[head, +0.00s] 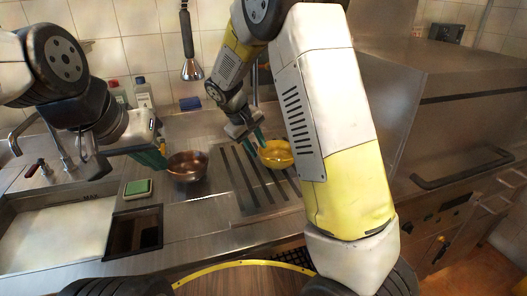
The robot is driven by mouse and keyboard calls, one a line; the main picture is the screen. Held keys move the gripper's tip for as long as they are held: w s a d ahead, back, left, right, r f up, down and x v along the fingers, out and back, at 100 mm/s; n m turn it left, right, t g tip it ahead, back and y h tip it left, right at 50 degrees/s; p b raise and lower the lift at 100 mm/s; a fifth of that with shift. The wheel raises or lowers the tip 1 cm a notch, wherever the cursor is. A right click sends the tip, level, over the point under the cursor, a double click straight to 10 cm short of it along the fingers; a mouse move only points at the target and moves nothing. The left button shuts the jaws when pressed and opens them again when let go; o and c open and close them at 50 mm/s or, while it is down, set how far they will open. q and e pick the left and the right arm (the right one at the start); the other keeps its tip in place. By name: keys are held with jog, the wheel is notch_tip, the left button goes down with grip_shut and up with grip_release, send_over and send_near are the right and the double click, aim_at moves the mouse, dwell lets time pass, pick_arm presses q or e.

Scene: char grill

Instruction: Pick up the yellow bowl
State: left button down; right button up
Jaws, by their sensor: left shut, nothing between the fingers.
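The yellow bowl (279,157) stands upright on the ribbed steel drainboard in the middle of the head view. My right gripper (256,140) is at the bowl's left rim, pointing down. Its green fingers look apart, with one close to the rim; I cannot tell whether it touches the bowl. My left gripper (153,157) is shut and empty, to the left of a copper-coloured bowl and well away from the yellow bowl. My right arm passes just right of the yellow bowl.
The copper-coloured bowl (187,167) stands left of the drainboard (239,184). A green sponge (138,188) lies beside the sink (58,236). Bottles (142,94) stand by the tiled wall. A large steel appliance (455,120) blocks the right side.

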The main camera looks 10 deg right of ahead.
aim_at(264, 157)
jog(key=x, duration=0.7)
jog(key=shift+d, duration=0.15)
grip_shut()
dwell(1.2)
